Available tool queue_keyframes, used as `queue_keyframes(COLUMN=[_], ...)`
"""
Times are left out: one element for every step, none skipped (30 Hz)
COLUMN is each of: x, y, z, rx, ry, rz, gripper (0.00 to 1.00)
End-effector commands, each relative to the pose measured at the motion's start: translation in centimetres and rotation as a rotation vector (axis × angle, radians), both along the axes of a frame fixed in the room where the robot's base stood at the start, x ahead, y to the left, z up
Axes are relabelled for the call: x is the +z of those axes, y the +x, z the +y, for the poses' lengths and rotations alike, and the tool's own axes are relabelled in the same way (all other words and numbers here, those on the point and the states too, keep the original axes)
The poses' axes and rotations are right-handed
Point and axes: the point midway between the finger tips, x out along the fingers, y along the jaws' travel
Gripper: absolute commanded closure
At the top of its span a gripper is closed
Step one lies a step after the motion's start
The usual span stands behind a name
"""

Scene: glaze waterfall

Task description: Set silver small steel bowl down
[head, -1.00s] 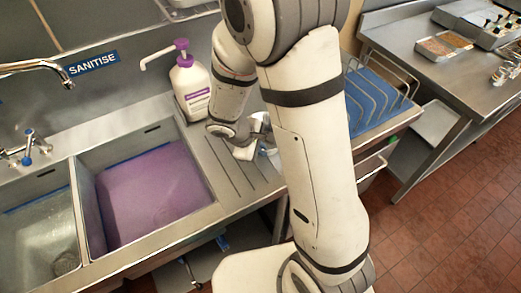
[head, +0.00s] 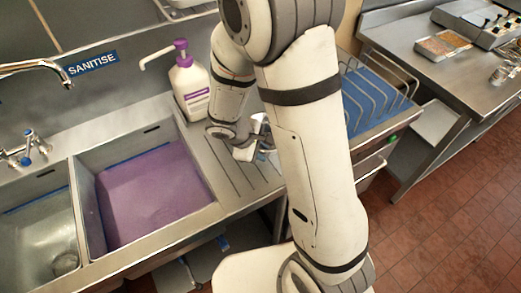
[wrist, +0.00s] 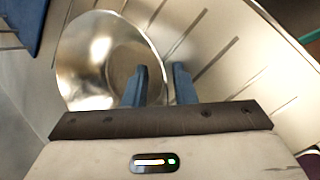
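The silver small steel bowl (wrist: 95,60) shows at the upper left of the wrist view, its shiny inside facing the camera. It appears to stand on the grooved steel drainboard (wrist: 235,50); its underside is hidden, so contact is not certain. My gripper (wrist: 160,78) has its two blue fingers apart around the bowl's near right rim, one inside and one outside, with a visible gap. In the head view my gripper (head: 256,142) is low over the drainboard, and my arm hides most of the bowl.
A sink with purple liquid (head: 150,195) lies left of the drainboard. A white pump bottle (head: 190,88) stands behind it. A blue-based wire rack (head: 375,95) is at the right. Grooved drainboard (head: 228,180) in front of my gripper is clear.

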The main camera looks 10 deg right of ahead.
Motion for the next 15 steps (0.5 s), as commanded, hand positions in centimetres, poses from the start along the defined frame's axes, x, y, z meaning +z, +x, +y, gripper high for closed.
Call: queue_keyframes(x=[0.6,0.9,1.5,2.0,2.6,3.3,3.9,4.5,5.3,5.9,6.4,7.1,7.6,8.0,8.6], y=[0.0,0.0,-0.1,-0.2,-0.3,-0.4,-0.5,-0.6,-0.8,-0.9,-1.0,-1.1,-1.2,-1.3,-1.4], z=[0.3,0.5,0.8,1.1,1.4,1.8,2.1,2.5,2.9,3.2,3.5,3.8,4.1,4.3,4.7], rx=[0.001,0.001,0.002,0.003,0.003,0.003,0.003,0.004,0.003,0.003,0.004,0.003,0.003,0.004,0.003], ry=[0.000,0.000,0.001,0.002,0.001,0.003,0.002,0.003,0.003,0.004,0.002,0.002,0.003,0.002,0.003], rz=[-0.004,-0.004,-0.006,-0.006,-0.006,-0.007,-0.007,-0.008,-0.006,-0.007,-0.006,-0.007,-0.006,-0.004,-0.005], gripper=[0.76,0.76,0.76,0.76,0.76,0.76,0.76,0.76,0.76,0.76,0.76,0.76,0.76,0.76,0.76])
